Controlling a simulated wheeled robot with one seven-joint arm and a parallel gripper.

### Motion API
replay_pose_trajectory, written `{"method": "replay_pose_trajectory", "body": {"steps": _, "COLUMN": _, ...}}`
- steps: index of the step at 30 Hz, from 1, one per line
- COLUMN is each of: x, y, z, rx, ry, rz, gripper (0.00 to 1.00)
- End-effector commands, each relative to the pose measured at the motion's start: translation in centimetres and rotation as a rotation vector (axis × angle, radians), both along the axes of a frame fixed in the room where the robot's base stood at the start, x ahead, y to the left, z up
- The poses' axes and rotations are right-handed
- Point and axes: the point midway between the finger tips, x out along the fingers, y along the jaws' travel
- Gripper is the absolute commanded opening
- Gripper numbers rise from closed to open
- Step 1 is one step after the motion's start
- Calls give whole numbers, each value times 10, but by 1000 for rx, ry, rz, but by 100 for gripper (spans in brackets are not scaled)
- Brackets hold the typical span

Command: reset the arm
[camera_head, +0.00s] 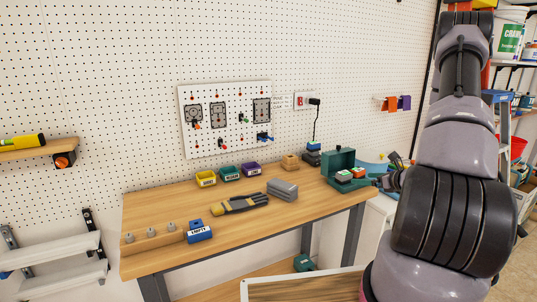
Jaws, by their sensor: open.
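My arm fills the right side of the head view, with grey-mauve links and dark ribbed joints. It rises from the bottom edge to the top right corner.
A pegboard wall (110,80) stands behind. Shelves with a white bucket (508,38) are at right.

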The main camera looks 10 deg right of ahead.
Motion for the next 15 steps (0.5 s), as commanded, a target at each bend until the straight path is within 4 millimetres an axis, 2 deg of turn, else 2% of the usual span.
{"method": "replay_pose_trajectory", "body": {"steps": 5, "x": 7, "y": 54, "z": 68, "rx": -97, "ry": -63, "rz": 233, "gripper": 100}}
{"method": "replay_pose_trajectory", "body": {"steps": 7, "x": 2, "y": 84, "z": 102, "rx": -160, "ry": -93, "rz": 363, "gripper": 100}}
{"method": "replay_pose_trajectory", "body": {"steps": 11, "x": -19, "y": 137, "z": 154, "rx": -296, "ry": -138, "rz": 598, "gripper": 100}}
{"method": "replay_pose_trajectory", "body": {"steps": 15, "x": -53, "y": 183, "z": 200, "rx": -468, "ry": -182, "rz": 830, "gripper": 100}}
